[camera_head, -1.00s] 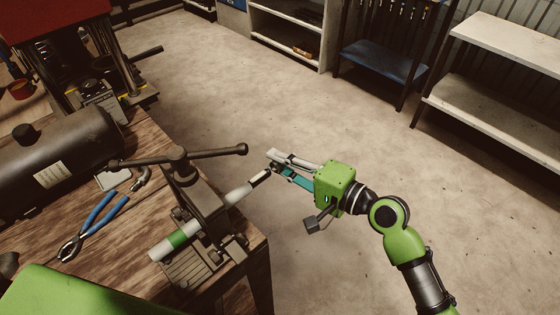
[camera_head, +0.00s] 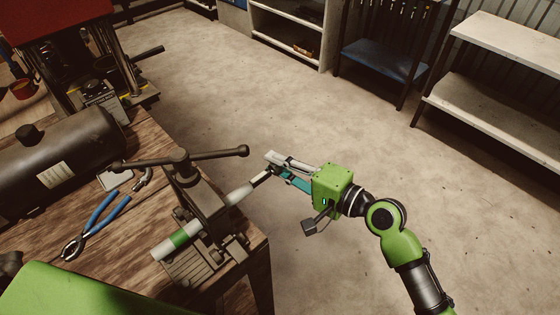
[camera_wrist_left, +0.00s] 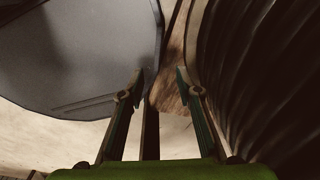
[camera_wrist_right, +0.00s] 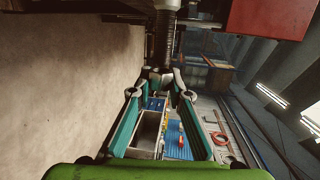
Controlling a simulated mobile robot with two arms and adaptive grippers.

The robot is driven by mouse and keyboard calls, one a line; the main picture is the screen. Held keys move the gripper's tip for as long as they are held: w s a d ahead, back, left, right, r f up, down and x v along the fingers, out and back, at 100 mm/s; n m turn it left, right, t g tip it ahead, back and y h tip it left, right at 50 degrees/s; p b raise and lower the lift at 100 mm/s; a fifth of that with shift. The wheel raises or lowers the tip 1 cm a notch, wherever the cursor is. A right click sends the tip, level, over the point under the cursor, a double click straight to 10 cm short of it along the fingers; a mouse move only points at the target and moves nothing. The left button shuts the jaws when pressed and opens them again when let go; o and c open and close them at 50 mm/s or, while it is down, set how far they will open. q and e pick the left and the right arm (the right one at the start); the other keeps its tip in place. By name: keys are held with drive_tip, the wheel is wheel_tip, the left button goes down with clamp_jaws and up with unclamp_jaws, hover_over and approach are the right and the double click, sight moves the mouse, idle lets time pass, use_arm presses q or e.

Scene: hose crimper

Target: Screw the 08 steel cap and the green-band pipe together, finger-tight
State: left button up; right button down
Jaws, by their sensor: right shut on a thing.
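The green-band pipe (camera_head: 239,194) is clamped in the bench vise (camera_head: 202,205), its green band (camera_head: 179,239) on the near left side. Its far end points up and right, toward my right gripper (camera_head: 273,166). That gripper is shut on the steel cap at this end; its fingers mostly hide the cap, and I cannot read an 08 mark or tell how far the threads engage. In the right wrist view the right fingertips (camera_wrist_right: 160,78) are close together, in line with a dark ribbed shaft. My left gripper (camera_wrist_left: 160,82) is open and empty in the left wrist view.
Blue-handled pliers (camera_head: 96,221) and a small elbow fitting (camera_head: 142,179) lie on the wooden bench (camera_head: 128,246). A dark tank (camera_head: 55,160) stands behind them. The vise handle (camera_head: 215,154) reaches out above the pipe. The floor to the right is open.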

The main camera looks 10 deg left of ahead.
drive_tip(key=shift+s+a, duration=0.25)
drive_tip(key=shift+s, duration=0.15)
drive_tip(key=c, duration=1.8)
unclamp_jaws()
drive_tip(key=v, duration=1.2)
drive_tip(key=shift+s, duration=0.1)
